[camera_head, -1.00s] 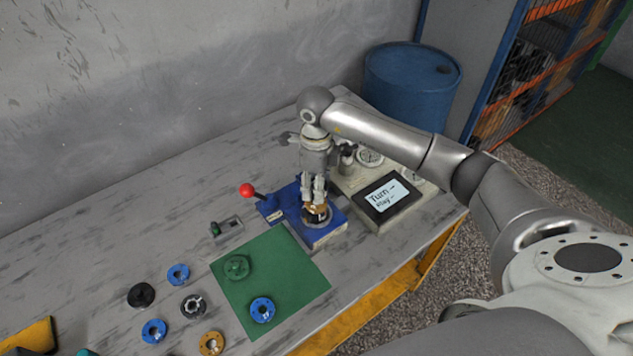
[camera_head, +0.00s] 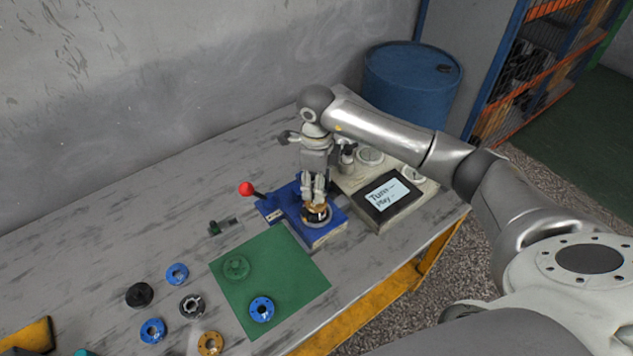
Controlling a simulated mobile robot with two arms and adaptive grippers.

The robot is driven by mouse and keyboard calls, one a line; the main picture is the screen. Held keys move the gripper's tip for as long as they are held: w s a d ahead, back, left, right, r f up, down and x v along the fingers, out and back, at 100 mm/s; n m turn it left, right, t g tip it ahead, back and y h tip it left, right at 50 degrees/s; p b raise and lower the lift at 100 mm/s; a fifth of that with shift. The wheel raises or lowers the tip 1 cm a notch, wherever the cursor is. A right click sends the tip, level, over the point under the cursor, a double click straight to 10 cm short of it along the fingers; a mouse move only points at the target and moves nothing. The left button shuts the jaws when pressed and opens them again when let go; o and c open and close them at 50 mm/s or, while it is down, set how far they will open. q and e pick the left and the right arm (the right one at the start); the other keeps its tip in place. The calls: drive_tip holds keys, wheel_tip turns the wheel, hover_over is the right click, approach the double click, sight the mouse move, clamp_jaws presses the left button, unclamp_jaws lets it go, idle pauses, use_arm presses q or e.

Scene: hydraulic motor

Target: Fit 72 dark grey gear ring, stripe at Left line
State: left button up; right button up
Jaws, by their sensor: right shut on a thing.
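My right gripper (camera_head: 314,194) points straight down over the blue fixture (camera_head: 326,236). It is shut on a small gold-brown part (camera_head: 317,208) at the round seat of the fixture. The fingers hide much of this part, and I cannot tell whether a stripe is on it or how deep it sits. A dark grey toothed ring (camera_head: 192,305) lies on the table left of the green mat (camera_head: 282,276), apart from the gripper. The left gripper is not in view.
A lever with a red knob (camera_head: 246,188) stands at the fixture's left. A device with a screen (camera_head: 388,196) stands right of it. Blue rings (camera_head: 262,309), a black ring (camera_head: 140,294) and an orange ring (camera_head: 210,343) lie around the mat. The table's back left is clear.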

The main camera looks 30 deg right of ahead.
drive_tip(key=shift+f+b, duration=0.6)
drive_tip(key=shift+b, duration=0.1)
idle(1.3)
drive_tip(key=shift+f+b, duration=0.6)
drive_tip(key=shift+f, duration=0.05)
drive_tip(key=shift+f+b, duration=0.45)
idle(0.3)
drive_tip(key=o, duration=1.4)
drive_tip(key=shift+c, duration=0.2)
drive_tip(key=o, duration=0.4)
